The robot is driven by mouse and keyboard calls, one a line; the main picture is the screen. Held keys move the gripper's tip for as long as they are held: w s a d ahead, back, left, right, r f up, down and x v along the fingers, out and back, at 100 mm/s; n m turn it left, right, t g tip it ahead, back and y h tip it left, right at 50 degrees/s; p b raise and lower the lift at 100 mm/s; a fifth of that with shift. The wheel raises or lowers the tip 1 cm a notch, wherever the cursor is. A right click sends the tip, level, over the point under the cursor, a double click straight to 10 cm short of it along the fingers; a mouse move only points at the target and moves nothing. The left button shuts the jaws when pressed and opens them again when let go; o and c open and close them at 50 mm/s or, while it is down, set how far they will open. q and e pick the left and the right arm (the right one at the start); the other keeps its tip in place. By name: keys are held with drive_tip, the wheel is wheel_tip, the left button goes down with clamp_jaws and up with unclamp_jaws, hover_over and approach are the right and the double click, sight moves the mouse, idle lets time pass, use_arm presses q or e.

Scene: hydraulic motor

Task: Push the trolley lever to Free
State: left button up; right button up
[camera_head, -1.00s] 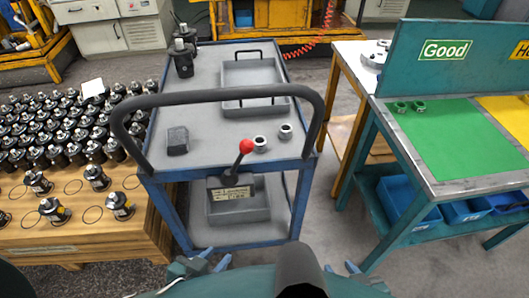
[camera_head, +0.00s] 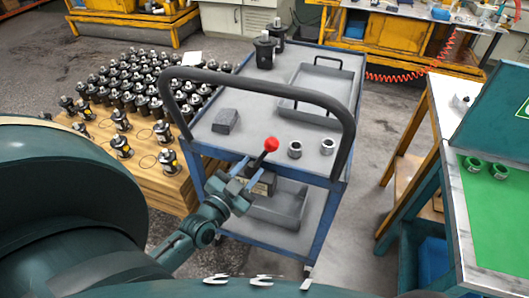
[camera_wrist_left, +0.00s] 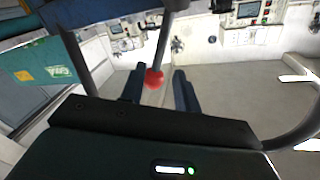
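The trolley (camera_head: 196,137) is a grey-topped, blue-framed cart with a dark push handle (camera_head: 257,80). Its lever (camera_head: 271,144) has a red ball knob and a dark shaft, leaning to the upper right at the near edge. The plate at its base is mostly hidden by my gripper. My left gripper (camera_head: 244,172) is open, its two fingers pointing at the lever shaft just below the knob. In the left wrist view, the red knob (camera_wrist_left: 153,78) shows between the spread fingers (camera_wrist_left: 160,92). Contact cannot be told. My right gripper is not in view.
A grey tray (camera_head: 316,87), a dark block (camera_head: 226,121) and two metal rings (camera_head: 295,149) rest on the trolley top. A wooden pallet (camera_head: 180,190) of motors is on the left. A table with a green mat (camera_head: 500,225) stands on the right.

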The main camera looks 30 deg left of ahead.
sight(263, 155)
use_arm(q)
drive_tip(key=w, duration=0.7)
drive_tip(key=shift+w, duration=0.1)
drive_tip(key=shift+c, duration=0.4)
clamp_jaws()
